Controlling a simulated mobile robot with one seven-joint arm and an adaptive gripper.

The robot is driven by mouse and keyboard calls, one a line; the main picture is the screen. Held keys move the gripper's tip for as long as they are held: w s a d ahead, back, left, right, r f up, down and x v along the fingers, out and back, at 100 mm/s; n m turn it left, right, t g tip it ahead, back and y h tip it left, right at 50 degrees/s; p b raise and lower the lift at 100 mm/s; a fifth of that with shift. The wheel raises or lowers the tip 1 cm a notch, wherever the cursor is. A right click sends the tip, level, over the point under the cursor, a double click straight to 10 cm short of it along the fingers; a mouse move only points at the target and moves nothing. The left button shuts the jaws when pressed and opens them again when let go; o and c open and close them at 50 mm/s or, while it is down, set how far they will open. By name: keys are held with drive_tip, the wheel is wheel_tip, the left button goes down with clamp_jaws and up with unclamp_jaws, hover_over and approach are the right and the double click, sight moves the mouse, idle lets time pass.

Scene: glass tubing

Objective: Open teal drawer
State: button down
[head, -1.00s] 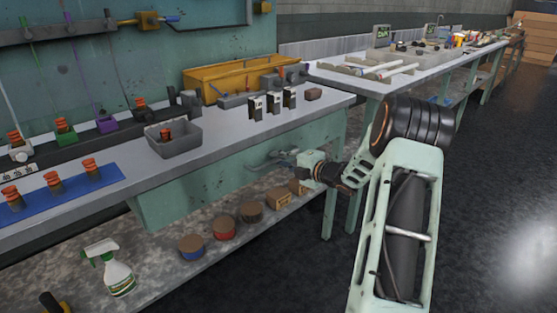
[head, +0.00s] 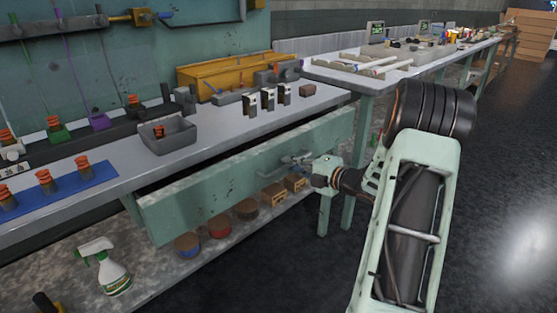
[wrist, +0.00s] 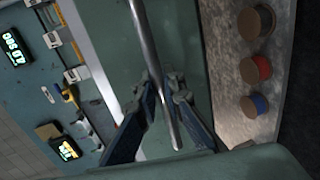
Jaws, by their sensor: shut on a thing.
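The teal drawer (head: 225,178) hangs under the near worktop, and its front stands out from the table edge with a dark gap above it. Its front panel also fills the middle of the wrist view (wrist: 186,45). The drawer's handle, a metal bar (wrist: 143,35), runs down through the wrist view. My gripper (wrist: 163,82) has its two blue-grey fingers around the bar and is shut on it. In the head view my gripper (head: 296,164) is at the right part of the drawer front, its fingers small and partly blending with the handle.
The worktop above (head: 215,135) carries a grey bin (head: 168,136) and a yellow tray (head: 235,75). A second table (head: 345,78) stands behind. The floor at right is clear.

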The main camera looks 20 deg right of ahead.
drive_tip(key=f+v, duration=0.2)
drive_tip(key=v, duration=0.8)
drive_tip(key=shift+s, duration=0.35)
drive_tip(key=shift+d, duration=0.1)
drive_tip(key=c, duration=2)
unclamp_jaws()
drive_tip(key=v, duration=1.2)
drive_tip(key=shift+f, duration=0.1)
